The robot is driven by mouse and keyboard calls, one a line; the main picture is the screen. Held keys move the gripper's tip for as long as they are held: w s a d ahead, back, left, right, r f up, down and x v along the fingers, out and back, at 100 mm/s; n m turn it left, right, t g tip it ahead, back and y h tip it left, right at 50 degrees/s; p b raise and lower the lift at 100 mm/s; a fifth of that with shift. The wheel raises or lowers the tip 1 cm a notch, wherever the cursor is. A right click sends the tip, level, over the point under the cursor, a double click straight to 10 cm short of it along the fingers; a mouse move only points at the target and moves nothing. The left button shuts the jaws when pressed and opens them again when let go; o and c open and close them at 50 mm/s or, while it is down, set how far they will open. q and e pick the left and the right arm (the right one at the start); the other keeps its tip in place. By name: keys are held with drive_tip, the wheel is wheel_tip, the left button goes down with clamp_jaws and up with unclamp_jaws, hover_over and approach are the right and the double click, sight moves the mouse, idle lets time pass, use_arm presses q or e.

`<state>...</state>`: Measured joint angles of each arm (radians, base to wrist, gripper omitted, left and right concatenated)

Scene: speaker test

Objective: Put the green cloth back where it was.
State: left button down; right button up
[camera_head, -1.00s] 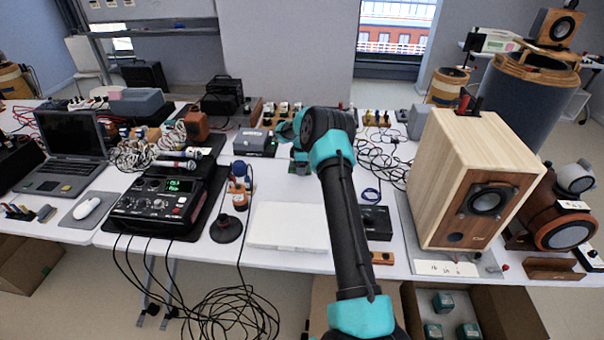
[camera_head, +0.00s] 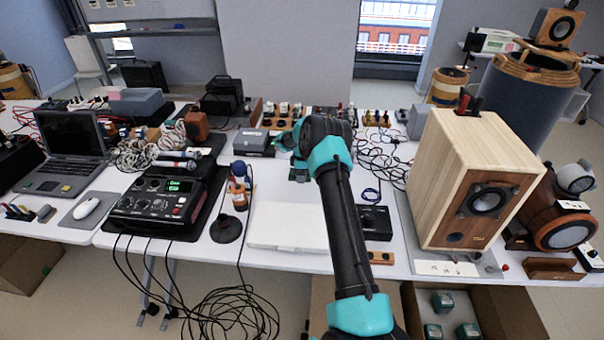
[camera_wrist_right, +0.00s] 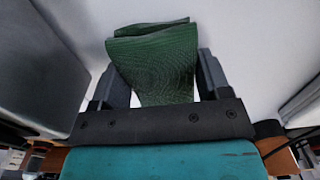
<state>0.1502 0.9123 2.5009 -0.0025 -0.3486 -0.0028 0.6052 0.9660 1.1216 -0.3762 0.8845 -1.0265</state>
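The green cloth (camera_wrist_right: 160,65) fills the space between the two grey fingers of my right gripper (camera_wrist_right: 162,70) in the right wrist view. It is folded, with a ridged weave, and both fingertips meet its sides, so the gripper looks shut on it. In the head view my right gripper (camera_head: 284,143) is over the middle of the white table, mostly hidden behind its own wrist. A little green shows at its left there, too small to be sure it is the cloth. My left gripper is not in view.
A wooden speaker (camera_head: 450,170) stands right of my arm. A black mixer (camera_head: 160,200) and a dark round stand (camera_head: 226,229) are to the left. A white flat box (camera_head: 287,226) lies at the table's front. A grey-topped box (camera_head: 250,141) sits close to the gripper. Loose cables lie right.

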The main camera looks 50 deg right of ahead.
drive_tip(key=o, duration=0.4)
drive_tip(key=shift+r, duration=0.1)
wheel_tip(320, 180, up, 12)
idle(0.6)
idle(0.5)
